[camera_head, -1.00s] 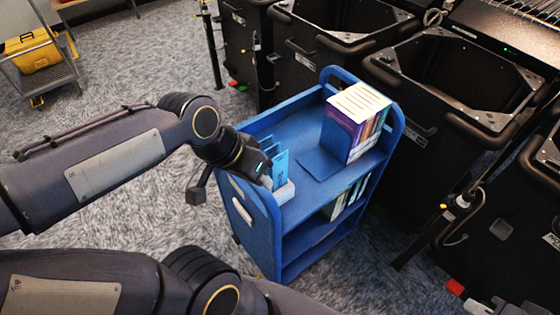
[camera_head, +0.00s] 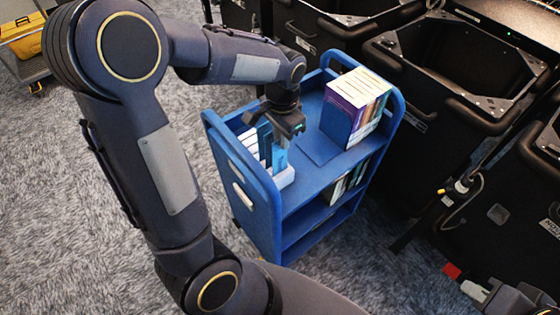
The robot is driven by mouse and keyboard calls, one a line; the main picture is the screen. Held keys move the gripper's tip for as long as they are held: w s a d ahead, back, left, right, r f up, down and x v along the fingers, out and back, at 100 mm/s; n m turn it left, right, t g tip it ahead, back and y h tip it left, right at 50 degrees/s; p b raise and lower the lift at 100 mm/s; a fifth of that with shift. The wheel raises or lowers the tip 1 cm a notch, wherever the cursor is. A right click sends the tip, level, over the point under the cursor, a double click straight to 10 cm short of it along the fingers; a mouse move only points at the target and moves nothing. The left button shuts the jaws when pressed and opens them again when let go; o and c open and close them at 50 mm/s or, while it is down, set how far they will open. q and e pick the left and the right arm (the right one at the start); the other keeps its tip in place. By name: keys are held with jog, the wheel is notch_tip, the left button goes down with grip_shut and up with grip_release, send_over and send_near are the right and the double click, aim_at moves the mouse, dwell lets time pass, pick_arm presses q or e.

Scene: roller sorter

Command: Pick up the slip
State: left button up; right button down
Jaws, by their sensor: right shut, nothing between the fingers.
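My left gripper (camera_head: 284,124) points down over the left end of the blue cart's top shelf. Just below it stands a light-blue upright card (camera_head: 280,159) beside several white-edged items (camera_head: 251,143). I cannot tell which of these is the slip, or whether the fingers touch the card. The wrist hides the fingertips, so their opening does not show. My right gripper (camera_head: 510,299) is shut and empty at the bottom right edge of the view, partly cut off and away from the cart.
The blue cart (camera_head: 232,176) stands on grey carpet. A row of books (camera_head: 352,108) stands at the right of its top shelf, with more books (camera_head: 345,184) below. Black bins (camera_head: 437,150) stand close behind and right. A yellow case (camera_head: 22,42) is far left.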

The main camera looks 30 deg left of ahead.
aim_at(280, 150)
pick_arm(q)
jog(key=f, duration=0.4)
jog(key=shift+s+a+f, duration=0.1)
jog(key=shift+s+f, duration=0.15)
jog(key=shift+f, duration=0.05)
grip_shut()
